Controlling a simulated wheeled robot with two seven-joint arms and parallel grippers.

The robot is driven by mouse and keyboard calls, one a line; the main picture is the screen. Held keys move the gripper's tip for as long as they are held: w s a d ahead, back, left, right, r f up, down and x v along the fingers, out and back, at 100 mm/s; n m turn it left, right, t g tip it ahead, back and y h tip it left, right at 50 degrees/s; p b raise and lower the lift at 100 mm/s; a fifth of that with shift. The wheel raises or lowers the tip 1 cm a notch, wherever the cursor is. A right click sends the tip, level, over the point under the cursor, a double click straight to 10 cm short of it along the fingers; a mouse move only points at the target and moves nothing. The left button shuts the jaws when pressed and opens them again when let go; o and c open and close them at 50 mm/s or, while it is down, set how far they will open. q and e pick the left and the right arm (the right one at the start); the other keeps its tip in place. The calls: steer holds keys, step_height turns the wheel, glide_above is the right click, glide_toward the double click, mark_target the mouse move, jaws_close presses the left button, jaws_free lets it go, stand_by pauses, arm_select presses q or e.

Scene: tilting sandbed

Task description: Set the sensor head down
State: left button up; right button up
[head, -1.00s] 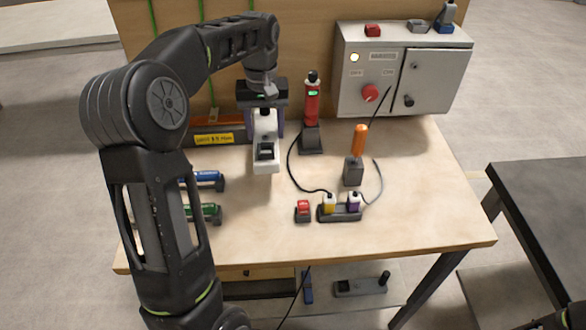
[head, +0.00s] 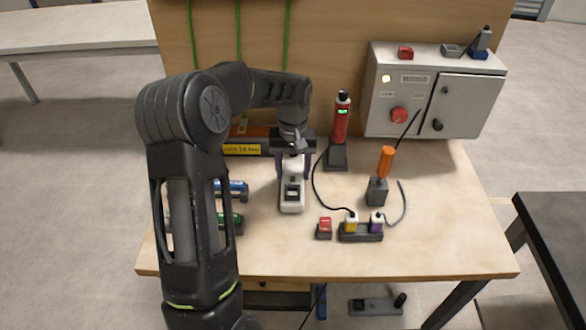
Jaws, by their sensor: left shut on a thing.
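The white sensor head (head: 292,203) with a dark window hangs upright in my left gripper (head: 293,168), over the left-middle of the wooden workbench (head: 440,240). The gripper points down, with its purple-grey fingers shut on both sides of the head's upper part. The head's lower end is at or just above the bench top; I cannot tell whether it touches. My right gripper is not in view.
A red device in a dark stand (head: 337,157), an orange-handled tool in a block (head: 377,190), a red button box (head: 324,228) and a socket strip (head: 361,235) stand to the right. Blue (head: 237,186) and green (head: 236,220) cylinders lie left. A grey cabinet (head: 470,100) stands behind.

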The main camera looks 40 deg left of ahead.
mark_target(293, 173)
arm_select(q)
steer(key=shift+f, duration=0.2)
steer(key=o, duration=1.7)
steer(key=shift+c, duration=0.2)
step_height(293, 173, up, 12)
steer(key=shift+b, duration=0.45)
steer(key=shift+r, duration=0.1)
